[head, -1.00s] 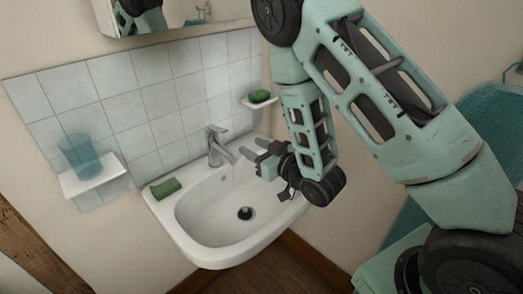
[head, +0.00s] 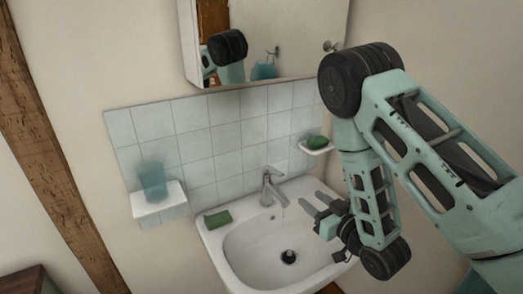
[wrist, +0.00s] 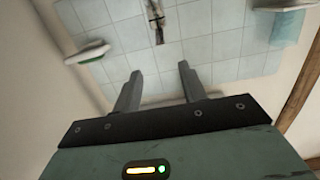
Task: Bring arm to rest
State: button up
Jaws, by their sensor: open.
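My gripper (head: 311,209) is above the right side of the white sink (head: 239,243) in the head view, left of my folded forearm. Its two fingers are apart with nothing between them. In the wrist view my gripper (wrist: 158,82) also shows open and empty, with the tiled wall (wrist: 205,50) beyond the fingertips. The faucet (head: 270,186) stands at the back of the sink, left of the fingers. It also shows upside down at the top of the wrist view (wrist: 156,20).
A green sponge (head: 218,219) lies on the sink's left rim. A blue cup (head: 153,184) stands on a small left shelf (head: 160,204). A green soap (head: 317,142) sits on a right dish (head: 307,149). A mirror cabinet (head: 290,40) hangs above. A wooden beam (head: 50,150) runs at left.

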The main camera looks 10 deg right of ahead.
jog(key=s+a+r+n+g+h, duration=0.1)
jog(key=s+a+r+g, duration=0.15)
jog(key=a+g, duration=0.3)
jog(key=s+a+r+g, duration=0.1)
jog(key=s+a+g, duration=0.3)
jog(key=a, duration=0.2)
jog(key=s+r+n+g+h, duration=0.1)
jog(key=s+r+g+h, duration=0.1)
jog(key=s, duration=0.8)
jog(key=s+r+n+g+h, duration=0.1)
jog(key=s+r+g, duration=0.4)
jog(key=s, duration=0.5)
jog(key=shift+r+n+h, duration=0.3)
jog(key=shift+n+h, duration=0.1)
jog(key=shift+n, duration=0.2)
